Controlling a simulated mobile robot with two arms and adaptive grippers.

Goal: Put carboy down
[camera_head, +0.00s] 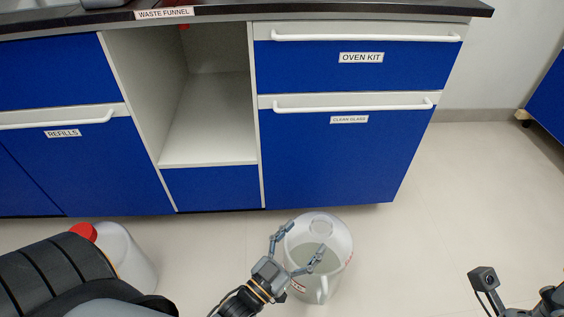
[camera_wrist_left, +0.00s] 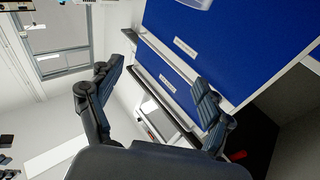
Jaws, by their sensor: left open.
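My left gripper (camera_head: 303,238) is open. Its two spread fingers overlap the carboy in the picture, and I cannot tell whether they touch it. The open fingers also show in the left wrist view (camera_wrist_left: 158,82) with nothing between them; the carboy cannot be made out clearly there.
A whitish container with a red cap (camera_head: 125,258) stands on the floor at left, partly hidden by my arm. The cabinet has an open shelf bay (camera_head: 212,125) and drawers, including one labelled "CLEAN GLASS" (camera_head: 340,160). The floor to the carboy's right (camera_head: 420,220) is clear.

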